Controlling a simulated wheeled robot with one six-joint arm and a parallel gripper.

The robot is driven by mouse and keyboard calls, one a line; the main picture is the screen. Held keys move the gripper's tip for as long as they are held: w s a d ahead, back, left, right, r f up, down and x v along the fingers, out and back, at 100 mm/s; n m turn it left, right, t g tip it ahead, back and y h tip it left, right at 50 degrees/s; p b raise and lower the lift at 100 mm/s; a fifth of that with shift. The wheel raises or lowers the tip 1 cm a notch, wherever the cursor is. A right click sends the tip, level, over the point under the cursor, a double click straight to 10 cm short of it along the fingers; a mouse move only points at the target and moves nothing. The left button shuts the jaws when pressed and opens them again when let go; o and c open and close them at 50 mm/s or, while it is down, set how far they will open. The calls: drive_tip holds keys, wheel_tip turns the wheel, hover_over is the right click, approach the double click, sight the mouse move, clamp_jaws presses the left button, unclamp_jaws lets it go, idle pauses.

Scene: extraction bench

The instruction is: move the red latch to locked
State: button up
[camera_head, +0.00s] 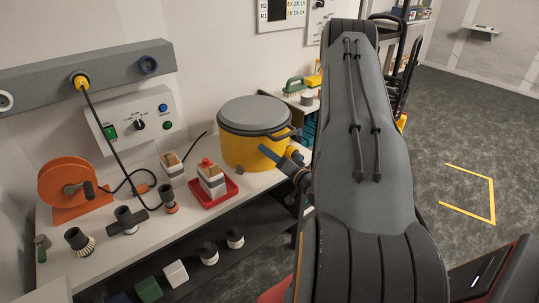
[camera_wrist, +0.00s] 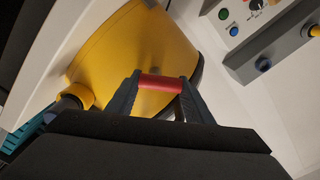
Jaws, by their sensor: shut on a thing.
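The red latch (camera_wrist: 166,88) shows in the wrist view as a short red bar across the side of the yellow pot. My gripper (camera_wrist: 160,83) has one dark finger at each end of the bar and is shut on it. The yellow pot (camera_head: 248,152) stands at the right end of the bench in the head view, with its grey lid (camera_head: 256,113) on. Its wall also fills the middle of the wrist view (camera_wrist: 118,50). In the head view my arm hides the latch and my fingertips. I cannot tell whether the latch is at locked.
A red tray (camera_head: 228,192) with a block-shaped item stands left of the pot. A control box (camera_head: 134,121), an orange reel (camera_head: 68,184) and several fittings are farther left. The floor at right is open.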

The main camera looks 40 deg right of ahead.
drive_tip(key=m, duration=0.4)
drive_tip(key=shift+d, duration=0.2)
drive_tip(key=shift+d+m, duration=0.15)
drive_tip(key=shift+m, duration=1.65)
drive_tip(key=o, duration=1)
drive_tip(key=shift+o, duration=0.2)
